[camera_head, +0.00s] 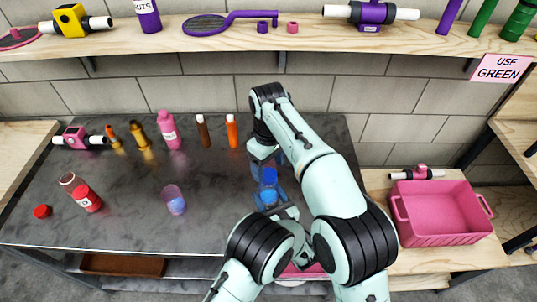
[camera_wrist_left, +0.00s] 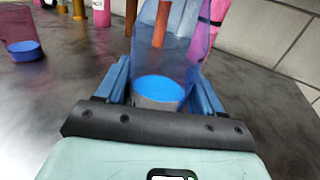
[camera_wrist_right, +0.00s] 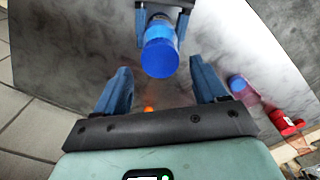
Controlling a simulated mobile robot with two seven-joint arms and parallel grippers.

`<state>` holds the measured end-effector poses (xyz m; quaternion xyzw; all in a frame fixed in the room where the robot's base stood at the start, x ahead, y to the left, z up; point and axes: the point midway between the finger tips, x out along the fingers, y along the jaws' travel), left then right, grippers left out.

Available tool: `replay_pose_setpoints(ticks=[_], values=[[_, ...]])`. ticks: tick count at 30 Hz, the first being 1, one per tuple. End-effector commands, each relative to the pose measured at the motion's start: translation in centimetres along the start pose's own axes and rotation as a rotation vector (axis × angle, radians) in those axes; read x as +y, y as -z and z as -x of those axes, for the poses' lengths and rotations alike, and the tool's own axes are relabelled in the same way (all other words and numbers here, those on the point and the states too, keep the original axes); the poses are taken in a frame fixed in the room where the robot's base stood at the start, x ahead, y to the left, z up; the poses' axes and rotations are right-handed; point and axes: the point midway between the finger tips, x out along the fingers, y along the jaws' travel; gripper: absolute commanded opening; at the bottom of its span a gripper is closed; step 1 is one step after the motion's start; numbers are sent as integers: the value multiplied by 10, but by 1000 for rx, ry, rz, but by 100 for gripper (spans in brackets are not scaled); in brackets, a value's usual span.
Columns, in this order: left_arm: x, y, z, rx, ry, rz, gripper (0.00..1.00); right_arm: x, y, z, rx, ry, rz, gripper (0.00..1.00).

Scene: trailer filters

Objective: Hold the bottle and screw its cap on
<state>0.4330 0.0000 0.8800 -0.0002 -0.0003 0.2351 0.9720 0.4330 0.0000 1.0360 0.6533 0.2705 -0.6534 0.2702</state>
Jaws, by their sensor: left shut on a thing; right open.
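The bottle (camera_wrist_left: 172,55) is see-through blue-purple with bright blue at its bottom in the left wrist view. My left gripper (camera_head: 268,199) is shut around its lower part and holds it roughly upright. A solid blue cap (camera_wrist_right: 160,58) is at the bottle's top end in the right wrist view; it also shows in the head view (camera_head: 270,175). I cannot tell whether it is fully seated. My right gripper (camera_wrist_right: 163,85) is open and empty above the cap, its fingers apart from it. Its fingertips are partly hidden in the head view.
A see-through cup-like container (camera_head: 174,203) with blue inside stands left. Several bottles (camera_head: 169,133) and sticks line the back of the dark table (camera_head: 120,225). A pink crate (camera_head: 440,232) stands right; a shelf (camera_head: 300,38) crosses behind.

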Motion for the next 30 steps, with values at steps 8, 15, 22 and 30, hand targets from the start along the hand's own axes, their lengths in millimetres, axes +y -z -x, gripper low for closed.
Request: replay_pose_setpoints(ticks=[8, 15, 22, 30], values=[[0, 1, 0, 2, 0, -1, 0, 0, 0, -32, -1, 0, 0, 71], [0, 1, 0, 2, 0, -1, 0, 0, 0, -36, 1, -1, 0, 71], [0, 1, 0, 2, 0, -1, 0, 0, 0, -35, 1, -1, -1, 36], [0, 1, 0, 2, 0, -1, 0, 0, 0, -35, 1, 0, -79, 14]])
